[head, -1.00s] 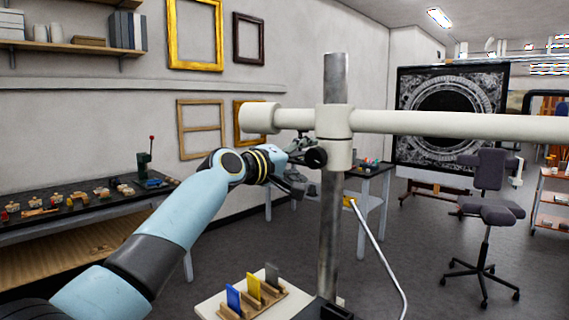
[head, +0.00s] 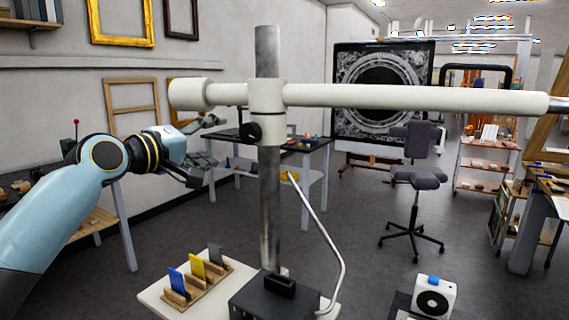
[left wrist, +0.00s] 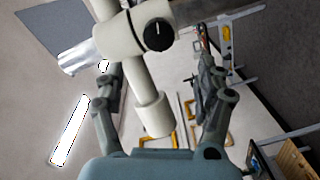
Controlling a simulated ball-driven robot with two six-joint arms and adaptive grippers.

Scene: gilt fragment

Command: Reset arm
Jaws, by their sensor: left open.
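My left arm comes in from the left in the head view. Its dark left gripper (head: 214,140) is open and empty, with its fingers spread below the left end of a white horizontal boom (head: 380,97). In the left wrist view the two fingers of the left gripper (left wrist: 155,78) stand wide apart. The white boom (left wrist: 150,100) and its round dark knob (left wrist: 158,34) show between and above them. I cannot tell how far the boom is from the fingers. My right gripper is not in view.
A steel post (head: 269,200) carries the boom. Below stand a wooden rack (head: 200,288) with blue, yellow and grey cards, a black box (head: 275,298) and a white device (head: 434,297). An office chair (head: 414,180) stands on open grey floor.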

